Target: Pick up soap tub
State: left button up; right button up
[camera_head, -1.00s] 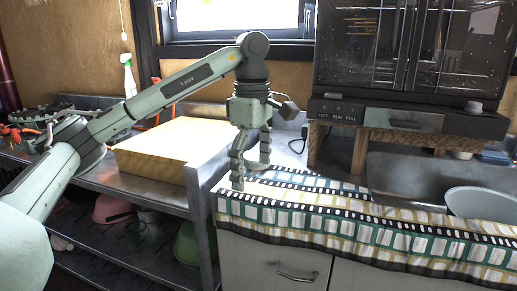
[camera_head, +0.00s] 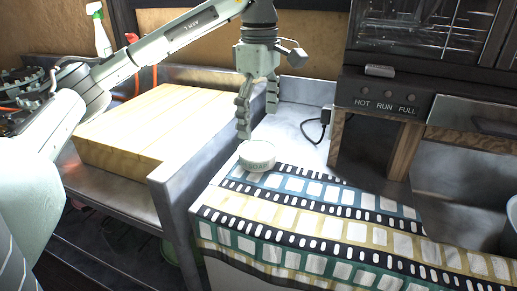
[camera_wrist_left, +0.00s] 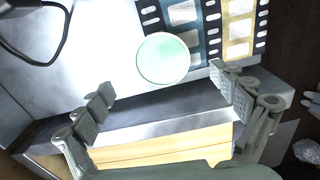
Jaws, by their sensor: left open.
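The soap tub (camera_head: 257,156) is a small round pale tub with lettering on its side. It stands upright on the counter, at the edge of the film-strip patterned cloth. In the left wrist view the soap tub (camera_wrist_left: 163,59) shows from above as a pale green disc, beyond the fingertips and between their lines. My left gripper (camera_head: 257,122) is open and empty, pointing down just above and behind the tub, apart from it. Its two fingers are spread wide in the left wrist view (camera_wrist_left: 166,94). My right gripper is not in view.
A thick wooden board (camera_head: 150,125) lies on the metal bench at the left, beside a raised metal edge. A dark oven-like unit (camera_head: 385,98) on wooden legs stands at the right. A black cable (camera_head: 318,128) runs near it. The patterned cloth (camera_head: 300,215) is otherwise bare.

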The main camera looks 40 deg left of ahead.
aim_at(258, 149)
pick_arm(q)
notch_tip(258, 149, down, 2)
jog(key=shift+s+f, duration=0.1)
jog(key=shift+s, duration=0.05)
notch_tip(258, 149, down, 5)
jog(key=shift+a+r, duration=0.1)
jog(key=c, duration=1.5)
jog(key=shift+r, duration=0.15)
